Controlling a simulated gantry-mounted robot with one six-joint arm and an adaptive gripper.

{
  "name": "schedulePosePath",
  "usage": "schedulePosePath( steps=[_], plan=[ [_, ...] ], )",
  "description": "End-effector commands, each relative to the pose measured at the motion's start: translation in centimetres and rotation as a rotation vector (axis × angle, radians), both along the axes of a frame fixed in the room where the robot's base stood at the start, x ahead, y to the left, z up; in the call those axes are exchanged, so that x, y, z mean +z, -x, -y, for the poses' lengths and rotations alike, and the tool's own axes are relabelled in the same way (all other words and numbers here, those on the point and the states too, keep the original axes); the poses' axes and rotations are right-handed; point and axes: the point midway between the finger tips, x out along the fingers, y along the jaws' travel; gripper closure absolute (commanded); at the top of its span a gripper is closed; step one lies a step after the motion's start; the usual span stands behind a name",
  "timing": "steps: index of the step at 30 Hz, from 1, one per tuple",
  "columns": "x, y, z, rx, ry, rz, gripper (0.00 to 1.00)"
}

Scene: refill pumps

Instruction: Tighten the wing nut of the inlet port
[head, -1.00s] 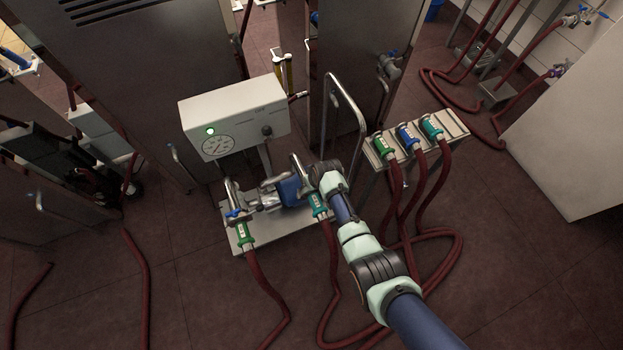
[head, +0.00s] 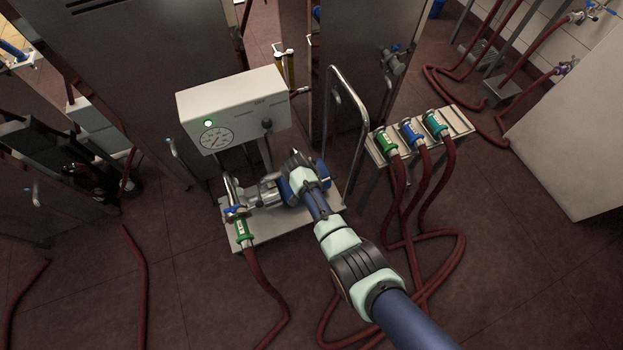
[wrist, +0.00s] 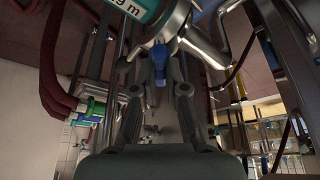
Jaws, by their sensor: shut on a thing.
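In the wrist view a blue wing nut (wrist: 158,56) sits at the fingertips of my gripper (wrist: 169,82), under a metal pipe joint (wrist: 200,45). The fingers are shut on it; the exact contact is hard to see. A teal hose coupling (wrist: 142,8) with a white label is just above. In the head view my wrist covers this right-hand port of the pump, and the fingertips and wing nut are hidden. The pump's left port (head: 231,190) has another blue wing nut (head: 236,213) and a green hose coupling (head: 243,233).
A white control box (head: 235,105) with a gauge and green light stands behind the pump. A bent metal handle (head: 350,110) rises on the right. A rack (head: 460,122) holds green, blue and teal hose ends. Red hoses (head: 268,295) lie on the floor.

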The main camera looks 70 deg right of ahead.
Motion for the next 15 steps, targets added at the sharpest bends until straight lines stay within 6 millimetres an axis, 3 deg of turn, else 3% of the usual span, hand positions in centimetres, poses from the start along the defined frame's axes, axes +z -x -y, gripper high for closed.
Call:
schedulePosePath(
  steps=[15],
  plan=[
    [-0.51, -0.31, 0.07, -0.465, 0.001, 0.004, 1.0]
  ],
)
